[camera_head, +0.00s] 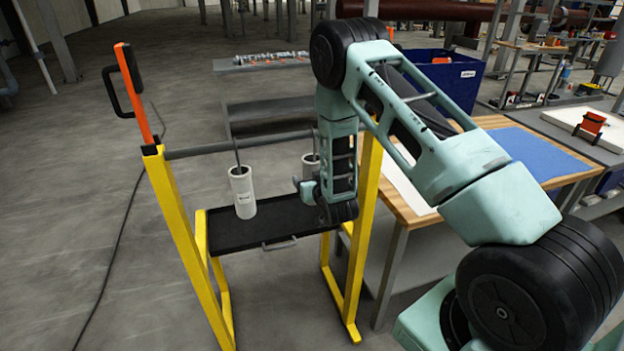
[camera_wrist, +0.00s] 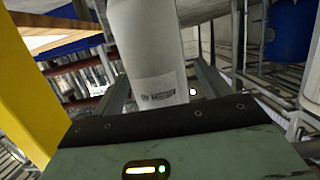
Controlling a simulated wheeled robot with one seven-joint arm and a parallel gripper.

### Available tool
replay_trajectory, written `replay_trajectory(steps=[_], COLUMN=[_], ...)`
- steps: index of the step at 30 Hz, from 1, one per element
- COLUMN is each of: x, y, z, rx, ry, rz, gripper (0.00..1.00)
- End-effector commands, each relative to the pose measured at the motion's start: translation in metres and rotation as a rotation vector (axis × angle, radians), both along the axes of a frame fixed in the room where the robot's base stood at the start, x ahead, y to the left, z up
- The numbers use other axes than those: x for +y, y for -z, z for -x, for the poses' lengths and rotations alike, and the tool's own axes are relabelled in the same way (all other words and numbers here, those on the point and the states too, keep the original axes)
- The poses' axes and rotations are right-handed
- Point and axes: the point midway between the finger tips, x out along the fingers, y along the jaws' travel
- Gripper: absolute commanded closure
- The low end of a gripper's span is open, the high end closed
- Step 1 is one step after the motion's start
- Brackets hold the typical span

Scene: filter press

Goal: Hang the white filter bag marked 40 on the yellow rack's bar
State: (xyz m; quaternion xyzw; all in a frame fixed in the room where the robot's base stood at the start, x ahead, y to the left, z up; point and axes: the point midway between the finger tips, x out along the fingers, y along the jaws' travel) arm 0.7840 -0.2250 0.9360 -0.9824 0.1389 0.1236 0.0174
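The yellow rack (camera_head: 184,222) stands mid-picture in the head view, its grey bar (camera_head: 225,144) across the top. One white filter bag (camera_head: 243,195) hangs from the bar by a thin dark hanger, above the black tray. A second white bag (camera_head: 309,170) is near the bar's right part, largely hidden by my arm. A white bag (camera_wrist: 147,45) fills the upper middle of the wrist view; its print is upside down, seems to include "MESH", and its number is hard to read. My gripper (camera_head: 308,190) is beside the second bag.
A black tray (camera_head: 225,230) with a handle sits low in the rack. An orange and black tool (camera_head: 134,90) stands at the rack's left post. A wooden workbench (camera_head: 495,122) with a blue mat and a blue bin (camera_head: 446,72) lies right. The floor left is clear except a cable.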

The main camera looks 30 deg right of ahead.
Motion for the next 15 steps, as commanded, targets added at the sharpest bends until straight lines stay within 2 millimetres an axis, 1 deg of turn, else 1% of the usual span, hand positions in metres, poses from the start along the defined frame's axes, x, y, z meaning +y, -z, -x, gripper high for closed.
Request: replay_trajectory(steps=[8, 11, 15], x=[0.001, 0.003, 0.010], y=[0.000, -0.001, -0.006], z=[0.003, 0.010, 0.034], rx=[0.002, 0.002, 0.002], ry=[0.000, 0.000, 0.000], rz=[-0.001, -0.001, -0.001], gripper=[0.24, 0.24, 0.24])
